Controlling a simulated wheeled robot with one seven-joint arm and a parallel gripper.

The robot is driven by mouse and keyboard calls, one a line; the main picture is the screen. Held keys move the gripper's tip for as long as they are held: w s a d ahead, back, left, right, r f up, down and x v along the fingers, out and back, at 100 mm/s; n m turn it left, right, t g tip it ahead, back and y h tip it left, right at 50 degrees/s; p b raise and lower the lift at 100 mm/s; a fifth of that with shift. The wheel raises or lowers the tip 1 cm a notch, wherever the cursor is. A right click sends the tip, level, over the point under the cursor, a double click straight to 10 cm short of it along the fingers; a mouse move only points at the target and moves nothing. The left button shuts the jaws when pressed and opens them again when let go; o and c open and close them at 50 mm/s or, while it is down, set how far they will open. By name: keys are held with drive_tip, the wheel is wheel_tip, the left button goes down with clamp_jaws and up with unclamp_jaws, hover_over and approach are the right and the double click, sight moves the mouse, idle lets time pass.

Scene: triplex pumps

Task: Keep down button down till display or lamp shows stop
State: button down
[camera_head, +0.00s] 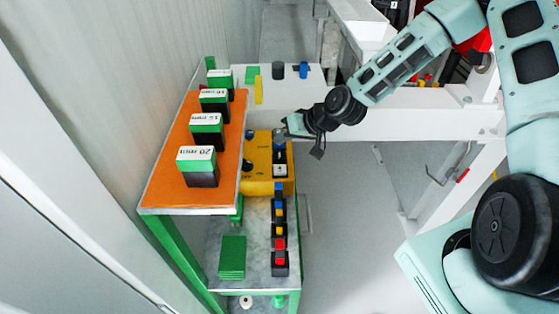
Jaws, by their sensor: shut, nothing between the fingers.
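A yellow control box (260,187) stands left of centre beside the orange shelf. On it are a black knob (247,165) and a white square with a dark mark (280,170), perhaps a button or display face; the mark is too small to read. My gripper (281,135) is shut and empty, over the far right part of the yellow box. It hides what lies under its tips, so I cannot tell whether it touches or presses a button. I cannot make out which control is the down button, or any lit lamp.
The orange shelf (170,178) carries several green, white and black blocks, close left of my gripper. A grey lower shelf (256,258) holds a green stack (232,257) and a column of blue, yellow and red pieces. A white beam (420,127) runs right; open floor (345,220) lies below it.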

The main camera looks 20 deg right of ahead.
sight(275, 154)
drive_tip(key=shift+f+b, duration=0.8)
drive_tip(key=shift+f, duration=0.75)
idle(0.8)
drive_tip(key=shift+f+b, duration=0.35)
drive_tip(key=shift+f, duration=0.05)
drive_tip(key=shift+f+b, duration=0.4)
drive_tip(key=shift+f, duration=0.1)
idle(0.6)
idle(2.7)
drive_tip(key=shift+r+p, duration=0.7)
drive_tip(key=shift+r, duration=0.25)
drive_tip(key=shift+r+p, duration=1.8)
drive_tip(key=shift+r, duration=0.7)
